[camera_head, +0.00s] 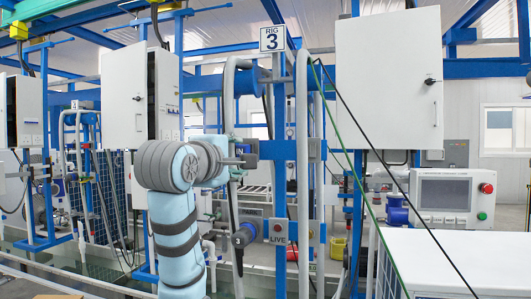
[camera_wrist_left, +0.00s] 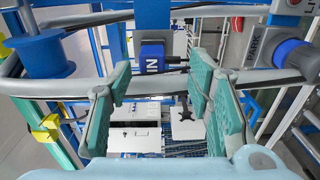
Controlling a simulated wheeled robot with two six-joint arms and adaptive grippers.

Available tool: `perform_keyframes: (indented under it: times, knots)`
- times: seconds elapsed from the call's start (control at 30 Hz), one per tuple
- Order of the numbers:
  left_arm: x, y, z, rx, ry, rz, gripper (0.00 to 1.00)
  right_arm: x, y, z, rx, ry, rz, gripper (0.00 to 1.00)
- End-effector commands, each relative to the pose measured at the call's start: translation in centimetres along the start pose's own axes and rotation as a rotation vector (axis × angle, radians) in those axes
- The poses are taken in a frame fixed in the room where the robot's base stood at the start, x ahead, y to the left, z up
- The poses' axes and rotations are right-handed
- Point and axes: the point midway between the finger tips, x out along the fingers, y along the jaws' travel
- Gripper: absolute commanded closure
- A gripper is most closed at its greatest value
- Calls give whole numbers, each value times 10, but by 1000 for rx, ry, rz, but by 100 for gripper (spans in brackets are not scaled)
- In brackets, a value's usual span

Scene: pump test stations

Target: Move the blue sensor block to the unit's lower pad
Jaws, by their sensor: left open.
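My left gripper (camera_head: 238,160) is at the end of my light-blue arm in the middle of the head view, beside the blue post under the "3" sign. In the left wrist view its green fingers (camera_wrist_left: 160,75) are open with nothing held between them. A blue block with a dark end (camera_wrist_left: 152,55), marked "IN", shows beyond the fingertips, apart from them. In the head view a small dark block (camera_head: 250,151) is by the fingertips; its blue side cannot be made out. The unit's lower pad cannot be told for sure. My right gripper is not in view.
Grey pipes (camera_head: 303,150) stand close by. A control panel (camera_head: 445,197) is at right.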

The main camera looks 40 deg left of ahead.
Motion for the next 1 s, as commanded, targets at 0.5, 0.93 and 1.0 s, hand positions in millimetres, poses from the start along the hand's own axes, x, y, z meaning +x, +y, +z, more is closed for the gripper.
perform_keyframes:
  times: [0.5, 0.93, 1.0]
  knots:
    - [14, 2, 12, -1, -20, -1, 53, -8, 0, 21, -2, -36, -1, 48]
    - [73, 1, 10, -1, -16, 0, 53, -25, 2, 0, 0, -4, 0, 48]
    - [81, 1, 10, -2, -17, 0, 53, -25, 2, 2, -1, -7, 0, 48]
